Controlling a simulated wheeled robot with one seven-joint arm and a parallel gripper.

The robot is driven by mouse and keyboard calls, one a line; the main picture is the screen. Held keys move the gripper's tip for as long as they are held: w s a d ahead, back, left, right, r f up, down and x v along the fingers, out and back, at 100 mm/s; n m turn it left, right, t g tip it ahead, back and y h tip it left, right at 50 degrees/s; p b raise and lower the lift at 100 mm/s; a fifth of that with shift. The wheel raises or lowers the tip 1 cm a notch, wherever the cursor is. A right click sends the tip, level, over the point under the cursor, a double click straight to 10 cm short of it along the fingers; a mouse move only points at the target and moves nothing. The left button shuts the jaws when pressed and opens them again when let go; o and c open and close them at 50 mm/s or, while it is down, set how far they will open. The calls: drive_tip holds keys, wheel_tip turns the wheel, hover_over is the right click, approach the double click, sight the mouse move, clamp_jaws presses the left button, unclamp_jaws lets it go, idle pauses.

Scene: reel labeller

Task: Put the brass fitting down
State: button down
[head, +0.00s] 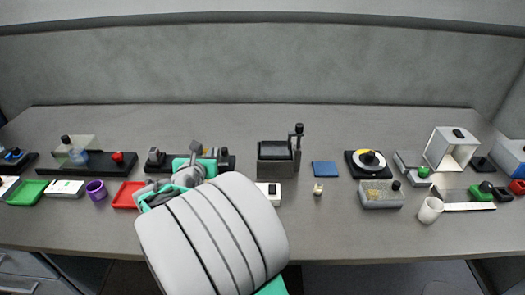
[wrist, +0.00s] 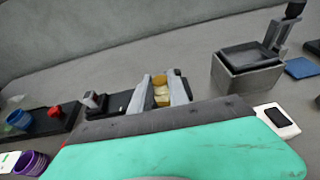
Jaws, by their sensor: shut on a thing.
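My gripper (wrist: 161,90) is shut on the brass fitting (wrist: 161,96), a small yellow piece between the two grey fingers in the wrist view. In the head view my gripper (head: 194,160) is over the black-based device (head: 222,162) left of the middle of the bench. My own arm hides much of that area, and I cannot make out the fitting there. Whether the fitting touches the device below it cannot be told.
A red tray (head: 127,195) and a purple cup (head: 96,190) stand to the left. A grey box with a lever (head: 277,155) and a white block (head: 270,190) are to the right. A small cream piece (head: 318,189) stands near a blue pad (head: 325,169). The bench's back strip is clear.

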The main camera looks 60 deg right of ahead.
drive_tip(key=s+d+r+m+g+h, duration=0.1)
drive_tip(key=s+d+r+m+g, duration=0.15)
drive_tip(key=s+d, duration=0.45)
drive_tip(key=s+d+r+m+g, duration=0.2)
drive_tip(key=s+d+r+g, duration=0.15)
drive_tip(key=s, duration=0.65)
drive_tip(key=s+d+r+m+g+h, duration=0.1)
drive_tip(key=s+d+r+m+g, duration=0.1)
drive_tip(key=s+d, duration=0.5)
drive_tip(key=shift+n, duration=0.25)
drive_tip(key=w+f, duration=0.3)
drive_tip(key=w+d+f+p, duration=0.1)
drive_tip(key=w+f, duration=0.1)
drive_tip(key=w, duration=0.2)
drive_tip(key=w+f, duration=0.3)
drive_tip(key=shift+w+d+f, duration=0.3)
drive_tip(key=shift+w+d, duration=0.05)
drive_tip(key=shift+w+f, duration=0.15)
drive_tip(key=shift+f, duration=0.1)
drive_tip(key=shift+w+f+p, duration=0.15)
drive_tip(key=shift+f+p, duration=0.25)
drive_tip(key=shift+f, duration=1.3)
drive_tip(key=c, duration=1.3)
unclamp_jaws()
drive_tip(key=shift+f, duration=0.15)
drive_tip(key=shift+o, duration=0.2)
